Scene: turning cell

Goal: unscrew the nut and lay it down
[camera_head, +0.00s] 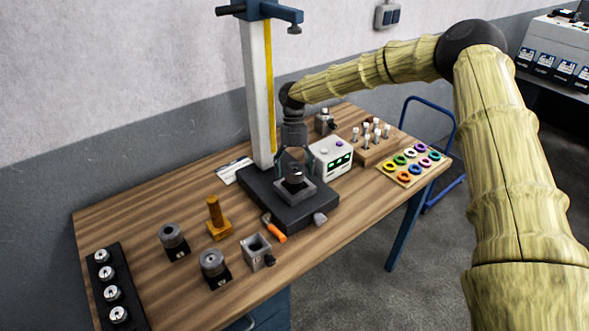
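My gripper (293,165) points down at the middle of the table, over the black base of a tall column stand. Its two fingers look spread apart, with a gap between them.
The column (257,90) rises close beside my gripper. A white box with green displays (333,157) stands just right. An orange-handled tool (275,231), a grey open-topped block (257,252) and two grey cylinders (172,237) lie in front. A ring tray (411,165) is at right. Bare wood shows front left.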

